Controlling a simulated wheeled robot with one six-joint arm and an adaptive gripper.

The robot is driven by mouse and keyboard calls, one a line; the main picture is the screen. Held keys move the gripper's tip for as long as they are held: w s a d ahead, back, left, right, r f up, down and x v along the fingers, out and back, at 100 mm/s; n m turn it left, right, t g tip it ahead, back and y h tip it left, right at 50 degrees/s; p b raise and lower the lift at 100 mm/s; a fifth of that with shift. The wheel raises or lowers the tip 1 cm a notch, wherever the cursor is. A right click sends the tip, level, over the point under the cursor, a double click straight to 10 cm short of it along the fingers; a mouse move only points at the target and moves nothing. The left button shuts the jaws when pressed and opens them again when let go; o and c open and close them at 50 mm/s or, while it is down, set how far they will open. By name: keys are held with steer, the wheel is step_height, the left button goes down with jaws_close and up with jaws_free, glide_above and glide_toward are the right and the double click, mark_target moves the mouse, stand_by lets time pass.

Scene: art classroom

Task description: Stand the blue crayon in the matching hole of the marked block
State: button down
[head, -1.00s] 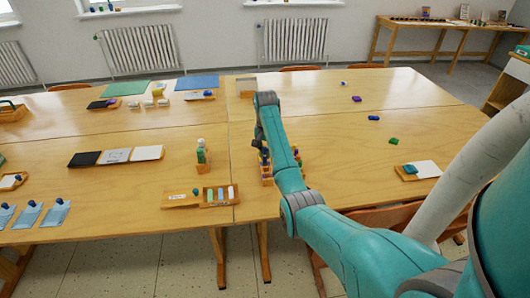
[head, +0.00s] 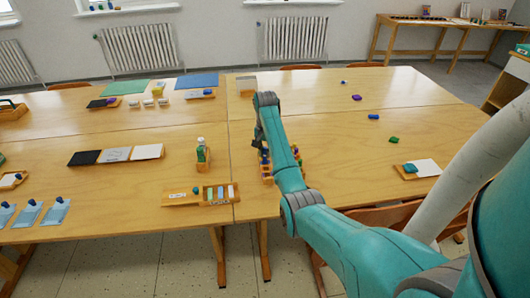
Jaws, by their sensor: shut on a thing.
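A small wooden block or rack (head: 267,180) with several coloured pieces in it stands on the table, partly behind my arm. I cannot make out its holes or marks. My gripper (head: 257,138) shows only as a dark sliver beside my arm, above the table just beyond the rack. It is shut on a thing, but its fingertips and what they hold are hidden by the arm. No blue crayon can be clearly identified. A small blue piece (head: 373,117) lies loose on the table to the right.
A wooden tray (head: 180,199) with several compartments and a green bottle (head: 201,148) stand left of the arm. A purple piece (head: 356,98) and a green piece (head: 393,140) lie to the right. A white card (head: 427,168) lies at the right edge. The table between is clear.

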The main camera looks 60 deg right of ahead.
steer(key=shift+f, duration=1.05)
stand_by(1.4)
steer(key=c, duration=1)
jaws_free()
steer(key=shift+c, duration=0.2)
steer(key=shift+o, duration=1.2)
steer(key=shift+r, duration=0.15)
steer(key=shift+r, duration=2.85)
